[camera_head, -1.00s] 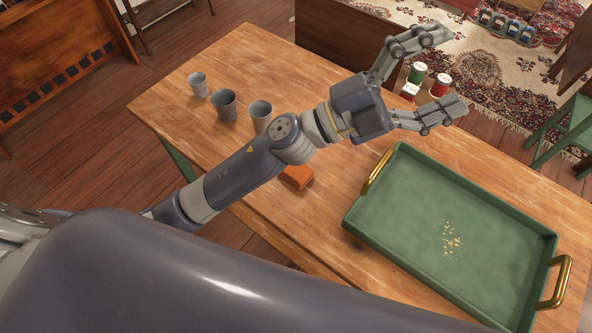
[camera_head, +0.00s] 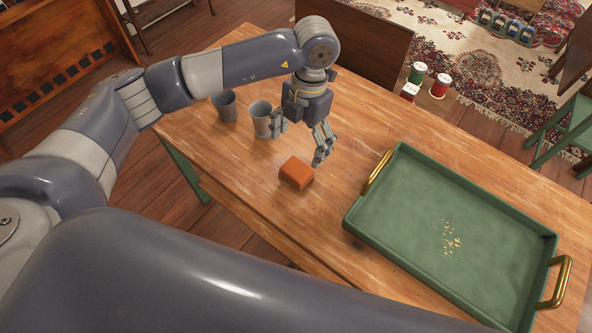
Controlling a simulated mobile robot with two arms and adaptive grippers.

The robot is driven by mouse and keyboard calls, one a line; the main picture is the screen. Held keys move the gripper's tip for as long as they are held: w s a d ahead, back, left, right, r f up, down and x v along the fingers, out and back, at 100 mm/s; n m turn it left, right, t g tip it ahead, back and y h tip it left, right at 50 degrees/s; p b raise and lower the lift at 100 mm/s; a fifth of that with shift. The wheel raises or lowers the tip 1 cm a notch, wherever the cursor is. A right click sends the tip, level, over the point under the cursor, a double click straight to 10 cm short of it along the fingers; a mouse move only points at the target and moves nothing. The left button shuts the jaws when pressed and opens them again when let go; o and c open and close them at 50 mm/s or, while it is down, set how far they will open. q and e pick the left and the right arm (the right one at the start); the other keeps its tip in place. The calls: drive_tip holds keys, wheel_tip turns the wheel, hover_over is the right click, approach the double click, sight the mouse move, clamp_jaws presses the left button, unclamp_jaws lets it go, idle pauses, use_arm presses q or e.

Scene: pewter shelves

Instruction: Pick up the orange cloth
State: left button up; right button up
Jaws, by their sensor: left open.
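The orange cloth (camera_head: 296,173) is a small folded block lying on the wooden table, left of the green tray. My left gripper (camera_head: 299,146) points down over the table just behind the cloth, with its two fingers spread apart. It is open and empty, and I see no contact with the cloth. My right gripper is not in view.
A green tray (camera_head: 400,240) with brass handles and yellowish crumbs fills the table's right side. Grey cups (camera_head: 261,119) stand left of my left gripper, one very close to its finger. Bare wood surrounds the cloth.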

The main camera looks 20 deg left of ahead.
use_arm(q)
hover_over(296, 169)
wheel_tip(296, 169, down, 5)
drive_tip(key=shift+w+r, duration=0.15)
drive_tip(key=shift+r, duration=0.05)
drive_tip(key=shift+f+p, duration=0.85)
drive_tip(key=shift+f, duration=1.9)
drive_tip(key=c, duration=1.1)
